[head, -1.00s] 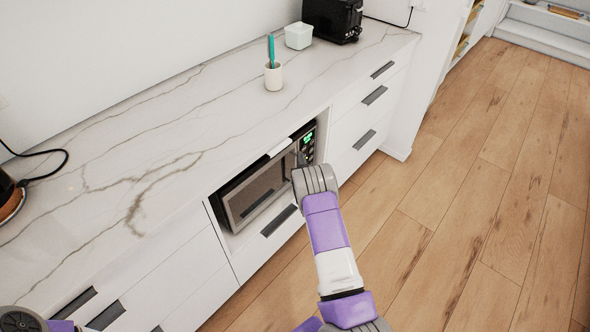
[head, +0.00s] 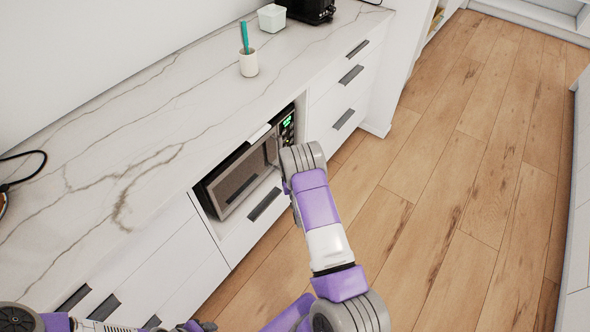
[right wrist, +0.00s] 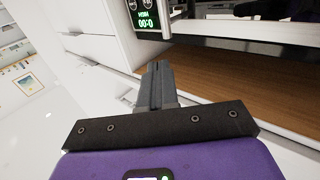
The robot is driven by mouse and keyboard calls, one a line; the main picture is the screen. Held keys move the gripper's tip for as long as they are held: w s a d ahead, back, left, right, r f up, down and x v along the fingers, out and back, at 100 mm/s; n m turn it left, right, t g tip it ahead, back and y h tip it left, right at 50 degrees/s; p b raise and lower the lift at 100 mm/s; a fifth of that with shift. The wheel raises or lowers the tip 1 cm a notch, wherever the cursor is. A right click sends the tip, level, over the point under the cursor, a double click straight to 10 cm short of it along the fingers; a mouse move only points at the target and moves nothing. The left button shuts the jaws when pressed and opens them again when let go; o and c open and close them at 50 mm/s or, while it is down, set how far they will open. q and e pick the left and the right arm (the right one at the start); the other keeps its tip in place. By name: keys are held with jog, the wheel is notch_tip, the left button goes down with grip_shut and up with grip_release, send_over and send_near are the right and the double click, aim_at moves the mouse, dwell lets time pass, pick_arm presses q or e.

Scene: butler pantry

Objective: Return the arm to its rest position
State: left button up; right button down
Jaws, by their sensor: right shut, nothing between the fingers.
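My right arm (head: 322,225) reaches forward from the bottom of the head view, its wrist in front of the microwave. Its gripper is hidden behind the wrist there. In the right wrist view my right gripper (right wrist: 157,75) is shut and empty, its fingers just below the microwave's display panel and apart from it as far as I can tell. My left arm (head: 60,322) shows only in part at the bottom left of the head view; its gripper is not clearly seen. The microwave (head: 238,182) sits in a niche under the counter with its door shut and a green display lit.
The marble counter (head: 150,130) holds a white cup with a teal item (head: 248,62), a pale square container (head: 272,18) and a black appliance (head: 310,8). White drawers (head: 345,85) flank the niche. The wooden floor (head: 440,200) to the right is clear. Cabinets stand at the right edge.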

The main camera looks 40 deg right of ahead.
jog(key=shift+v, duration=1.55)
jog(key=shift+d, duration=0.1)
